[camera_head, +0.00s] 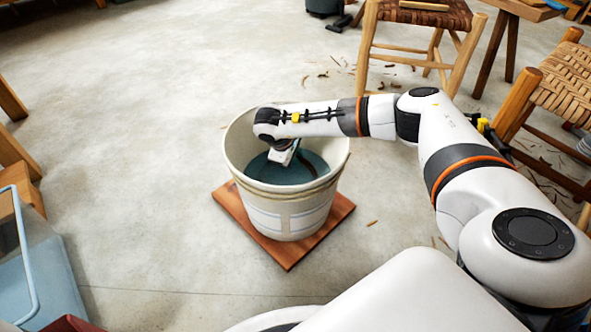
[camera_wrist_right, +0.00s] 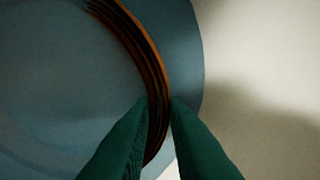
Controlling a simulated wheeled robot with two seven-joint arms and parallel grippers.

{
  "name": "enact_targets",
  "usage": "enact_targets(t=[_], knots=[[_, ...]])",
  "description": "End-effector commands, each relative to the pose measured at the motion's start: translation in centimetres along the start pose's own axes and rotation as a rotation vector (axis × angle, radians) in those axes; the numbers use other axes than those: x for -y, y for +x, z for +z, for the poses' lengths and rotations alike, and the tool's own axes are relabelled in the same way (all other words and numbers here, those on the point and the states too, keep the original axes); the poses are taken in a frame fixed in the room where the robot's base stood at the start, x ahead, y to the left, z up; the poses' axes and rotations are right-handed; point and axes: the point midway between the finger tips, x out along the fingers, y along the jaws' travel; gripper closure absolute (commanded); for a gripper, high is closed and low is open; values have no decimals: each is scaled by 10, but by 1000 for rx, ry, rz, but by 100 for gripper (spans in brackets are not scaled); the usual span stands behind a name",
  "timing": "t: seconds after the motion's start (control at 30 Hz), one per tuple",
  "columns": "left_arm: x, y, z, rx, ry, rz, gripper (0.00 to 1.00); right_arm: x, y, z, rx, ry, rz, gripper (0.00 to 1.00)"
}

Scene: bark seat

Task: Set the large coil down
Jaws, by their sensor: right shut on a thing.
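The large coil (camera_wrist_right: 152,58) is a curved bundle of brown-orange strips in the right wrist view. My right gripper (camera_wrist_right: 160,100) has its two green fingers shut on the coil's edge. In the head view, my right gripper (camera_head: 284,156) points down inside a cream bucket (camera_head: 290,215). The coil cannot be made out there. Blue-grey water (camera_head: 310,170) lies in the bucket and also shows behind the coil in the right wrist view (camera_wrist_right: 60,80). I cannot tell whether the coil touches the water. My left gripper is not in view.
The bucket stands on a reddish wooden board (camera_head: 338,222) on the concrete floor. A stool (camera_head: 420,22) with a woven seat stands behind, and a woven chair (camera_head: 558,82) at right. A clear blue bin (camera_head: 45,265) is at lower left. Floor left of the bucket is clear.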

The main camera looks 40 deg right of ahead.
Motion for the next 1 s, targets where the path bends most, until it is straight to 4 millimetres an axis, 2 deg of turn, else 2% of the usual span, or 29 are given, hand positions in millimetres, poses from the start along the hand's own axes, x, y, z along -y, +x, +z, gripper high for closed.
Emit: enact_targets(t=[0.23,0.67,0.7,0.8,1.0], knots=[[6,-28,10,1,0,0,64,-16,32,4,-1,1,1,100],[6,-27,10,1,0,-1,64,-16,34,5,-1,0,1,100],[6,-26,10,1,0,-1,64,-16,34,4,-1,0,1,79],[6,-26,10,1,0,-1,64,-16,34,4,-1,0,1,64],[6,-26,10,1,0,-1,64,-16,34,4,-1,0,1,64]])
